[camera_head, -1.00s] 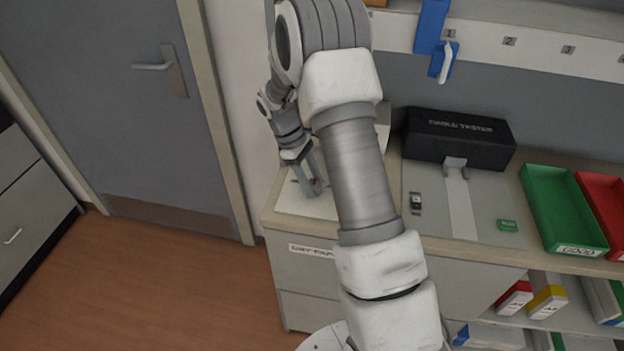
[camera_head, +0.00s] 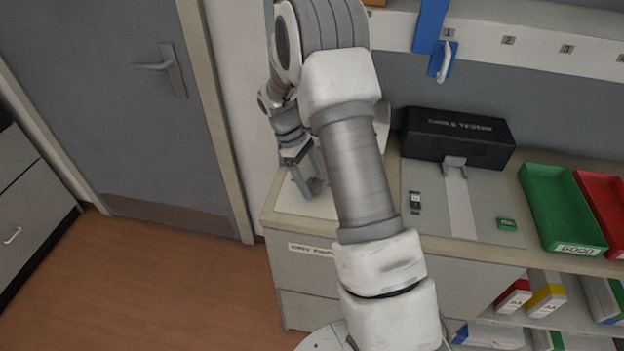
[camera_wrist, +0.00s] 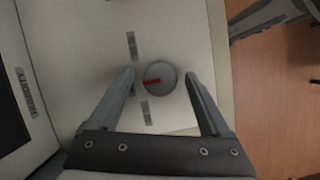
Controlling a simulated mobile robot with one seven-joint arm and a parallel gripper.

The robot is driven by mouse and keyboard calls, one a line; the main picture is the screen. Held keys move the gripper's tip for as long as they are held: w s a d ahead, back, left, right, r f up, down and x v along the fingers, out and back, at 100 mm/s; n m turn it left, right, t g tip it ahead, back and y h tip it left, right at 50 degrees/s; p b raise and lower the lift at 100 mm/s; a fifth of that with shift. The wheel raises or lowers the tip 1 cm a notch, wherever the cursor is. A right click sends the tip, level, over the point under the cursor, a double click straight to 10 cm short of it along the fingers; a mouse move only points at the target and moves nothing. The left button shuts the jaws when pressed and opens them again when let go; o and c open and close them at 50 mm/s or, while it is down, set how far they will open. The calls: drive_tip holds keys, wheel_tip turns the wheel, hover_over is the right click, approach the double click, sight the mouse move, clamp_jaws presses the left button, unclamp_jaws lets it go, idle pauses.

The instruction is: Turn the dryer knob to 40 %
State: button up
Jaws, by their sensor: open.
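The dryer knob (camera_wrist: 160,78) is a round grey dial with a red pointer line, set in a pale panel (camera_wrist: 185,30). In the wrist view the red line points left. My gripper (camera_wrist: 162,80) is open, with one finger on each side of the knob. I cannot tell whether either finger touches it. In the head view my gripper (camera_head: 308,185) is low over the left end of the counter, and my arm hides most of the area around it. Small dark labels lie beside the knob, too blurred to read.
A dark display marked "HUMIDITY" (camera_wrist: 28,92) is left of the knob. In the head view a black cable tester (camera_head: 458,138), a green tray (camera_head: 563,235) and a red tray (camera_head: 598,190) stand right of my arm. A door (camera_head: 120,110) is at left.

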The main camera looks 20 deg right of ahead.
drive_tip(key=v, duration=1.7)
drive_tip(key=shift+r+p, duration=0.25)
drive_tip(key=shift+p, duration=0.1)
